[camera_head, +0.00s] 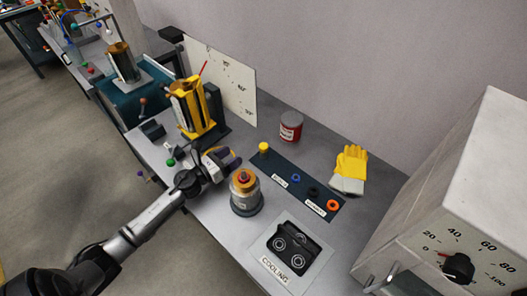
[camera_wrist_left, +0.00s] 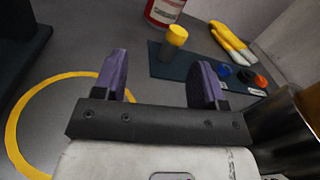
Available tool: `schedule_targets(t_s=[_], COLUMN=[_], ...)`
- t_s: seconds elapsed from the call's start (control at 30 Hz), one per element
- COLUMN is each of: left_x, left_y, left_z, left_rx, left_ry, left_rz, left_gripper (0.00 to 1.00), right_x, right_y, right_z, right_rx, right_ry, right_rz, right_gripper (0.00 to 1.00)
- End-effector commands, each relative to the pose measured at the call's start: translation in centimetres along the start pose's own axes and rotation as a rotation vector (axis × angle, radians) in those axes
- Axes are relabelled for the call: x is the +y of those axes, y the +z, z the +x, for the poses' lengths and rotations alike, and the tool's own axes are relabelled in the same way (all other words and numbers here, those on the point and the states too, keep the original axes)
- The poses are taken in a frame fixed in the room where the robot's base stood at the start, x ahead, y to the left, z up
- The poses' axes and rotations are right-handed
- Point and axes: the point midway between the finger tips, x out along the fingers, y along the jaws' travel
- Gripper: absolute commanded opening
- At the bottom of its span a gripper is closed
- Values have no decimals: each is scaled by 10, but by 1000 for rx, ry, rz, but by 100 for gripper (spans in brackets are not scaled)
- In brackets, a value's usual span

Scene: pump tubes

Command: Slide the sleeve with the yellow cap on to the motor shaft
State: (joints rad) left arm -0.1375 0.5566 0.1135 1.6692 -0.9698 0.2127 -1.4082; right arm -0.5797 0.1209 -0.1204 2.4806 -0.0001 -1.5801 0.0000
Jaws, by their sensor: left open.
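The sleeve with the yellow cap (camera_head: 263,147) stands upright on the far left end of the dark mat. In the left wrist view the yellow-capped sleeve (camera_wrist_left: 174,40) is ahead of the fingers, apart from them. My left gripper (camera_head: 229,156) is open and empty, low over the bench and left of the sleeve. Its purple fingers show in the left wrist view (camera_wrist_left: 162,75). A grey metal cylinder with a copper-orange top (camera_head: 245,190), seemingly the motor, stands just right of my gripper. Its metal side (camera_wrist_left: 283,132) shows at the right of the wrist view. My right gripper is not in view.
The dark mat (camera_head: 275,164) also holds blue, black and orange rings. A yellow machine (camera_head: 196,108) is left, a cooling plate (camera_head: 290,252) in front. A yellow circle (camera_wrist_left: 17,125) marks the bench.

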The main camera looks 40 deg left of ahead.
Motion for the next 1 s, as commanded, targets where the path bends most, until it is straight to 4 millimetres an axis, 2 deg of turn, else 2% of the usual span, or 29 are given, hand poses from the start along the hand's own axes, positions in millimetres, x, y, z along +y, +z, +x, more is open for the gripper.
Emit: schedule_targets(t_s=[0.1, 0.27, 0.7, 1.0], left_x=[-9, -16, -24, -26], left_y=[-5, -8, -11, -12], left_z=[-1, 3, 69, 86], left_rx=[18, 24, 24, 24], left_ry=[-67, -110, -114, -114], left_rz=[114, 188, 196, 196], left_gripper=[65, 65, 65, 65], right_x=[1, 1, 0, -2], right_y=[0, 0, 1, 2], right_z=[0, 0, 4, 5], right_rx=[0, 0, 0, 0], right_ry=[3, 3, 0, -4], right_rz=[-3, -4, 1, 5], right_gripper=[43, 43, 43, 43])
